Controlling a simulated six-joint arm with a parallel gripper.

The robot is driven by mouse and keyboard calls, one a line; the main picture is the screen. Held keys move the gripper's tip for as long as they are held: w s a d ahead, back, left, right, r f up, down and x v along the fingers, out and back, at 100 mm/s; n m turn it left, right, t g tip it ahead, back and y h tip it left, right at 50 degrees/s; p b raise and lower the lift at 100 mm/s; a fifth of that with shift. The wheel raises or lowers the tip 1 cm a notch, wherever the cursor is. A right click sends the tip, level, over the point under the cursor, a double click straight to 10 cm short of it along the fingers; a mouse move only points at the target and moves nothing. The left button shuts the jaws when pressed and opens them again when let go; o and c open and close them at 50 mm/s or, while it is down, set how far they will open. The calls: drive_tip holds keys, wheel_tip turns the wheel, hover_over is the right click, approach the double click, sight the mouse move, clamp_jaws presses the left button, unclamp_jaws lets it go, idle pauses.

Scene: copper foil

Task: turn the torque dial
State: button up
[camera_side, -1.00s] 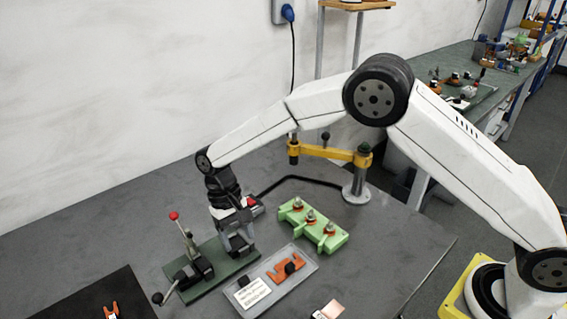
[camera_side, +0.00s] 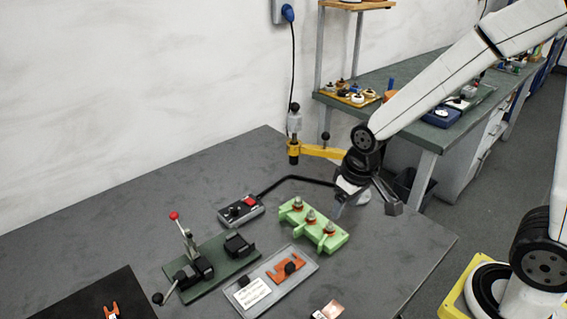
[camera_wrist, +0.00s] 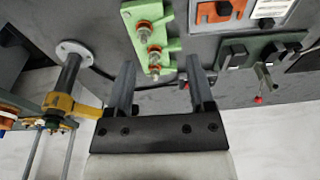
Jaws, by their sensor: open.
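I cannot tell for sure which part is the torque dial. A grey driver (camera_side: 294,122) stands upright at the left end of the yellow swing arm (camera_side: 318,151). A small grey control box (camera_side: 241,210) with a red button and a dark round knob (camera_side: 233,212) sits on the table left of the green fixture. My gripper (camera_side: 367,206) is open and empty, right of the green fixture and in front of the swing arm's post. In the wrist view my gripper (camera_wrist: 160,75) has its fingers apart, with the yellow arm (camera_wrist: 75,106) to the left.
The green fixture (camera_side: 333,242) holds several studs. A grey tray (camera_side: 306,268) with an orange part and a label lies in front. A lever clamp on a green base (camera_side: 205,266) stands left. A black cable crosses behind. Clear table lies at the back left.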

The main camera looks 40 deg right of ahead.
drive_tip(key=s+d, duration=0.2)
drive_tip(key=s, duration=0.3)
drive_tip(key=n+t+y, duration=0.1)
drive_tip(key=n+y, duration=0.2)
drive_tip(key=n, duration=0.6)
approach(234, 208)
drive_tip(key=f, duration=0.2)
drive_tip(key=shift+w+a+r, duration=0.1)
drive_tip(key=shift+a+r, duration=0.1)
drive_tip(key=shift+r, duration=0.05)
drive_tip(key=shift+f, duration=0.1)
drive_tip(key=shift+x, duration=3.8)
drive_tip(key=shift+w, duration=0.1)
clamp_jaws()
